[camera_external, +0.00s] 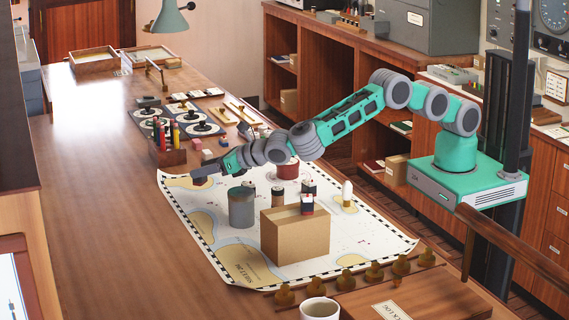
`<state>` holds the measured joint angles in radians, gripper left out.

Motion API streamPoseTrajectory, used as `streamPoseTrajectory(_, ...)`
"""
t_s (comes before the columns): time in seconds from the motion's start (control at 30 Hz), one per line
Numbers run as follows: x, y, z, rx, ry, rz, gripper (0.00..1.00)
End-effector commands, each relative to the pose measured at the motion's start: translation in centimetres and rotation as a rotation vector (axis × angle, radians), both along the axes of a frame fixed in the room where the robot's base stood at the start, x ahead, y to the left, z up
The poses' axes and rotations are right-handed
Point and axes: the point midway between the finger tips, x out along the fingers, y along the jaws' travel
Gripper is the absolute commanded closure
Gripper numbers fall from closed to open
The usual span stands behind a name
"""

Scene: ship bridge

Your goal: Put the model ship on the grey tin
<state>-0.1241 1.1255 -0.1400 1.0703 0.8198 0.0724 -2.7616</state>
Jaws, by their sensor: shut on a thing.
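My gripper (205,173) is at the far left edge of the chart, pointing left and down. It is shut on a small dark thing (200,182), which seems to be the model ship; its shape is mostly hidden by the fingers. The grey tin (242,209) stands upright on the chart, nearer the camera and to the right of my gripper. Its top looks bare, and my gripper is apart from it.
A cardboard box (296,236) stands right of the tin with a small dark and red item on it. A red tin (288,170), small cans and a white bottle (347,194) stand behind. A pen holder (168,152) is left of my gripper. The table's left side is clear.

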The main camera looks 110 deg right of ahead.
Motion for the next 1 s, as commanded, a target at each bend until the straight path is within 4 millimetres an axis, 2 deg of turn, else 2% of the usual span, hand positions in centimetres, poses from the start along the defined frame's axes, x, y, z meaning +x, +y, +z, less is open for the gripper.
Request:
streamPoseTrajectory(0.2, -4.6, 0.8, 5.1, 0.000, -0.001, 0.002, 0.93)
streamPoseTrajectory(0.43, -10.1, 1.7, 7.3, -0.001, 0.001, 0.002, 0.93)
streamPoseTrajectory(0.53, -11.6, 2.0, 8.1, 0.000, 0.000, 0.002, 0.93)
streamPoseTrajectory(0.67, -12.7, 2.6, 8.5, 0.000, 0.003, 0.007, 0.93)
streamPoseTrajectory(0.77, -12.6, 4.7, 8.8, 0.000, 0.003, 0.039, 0.93)
streamPoseTrajectory(1.0, -11.8, 14.5, 9.5, 0.000, 0.001, 0.188, 0.93)
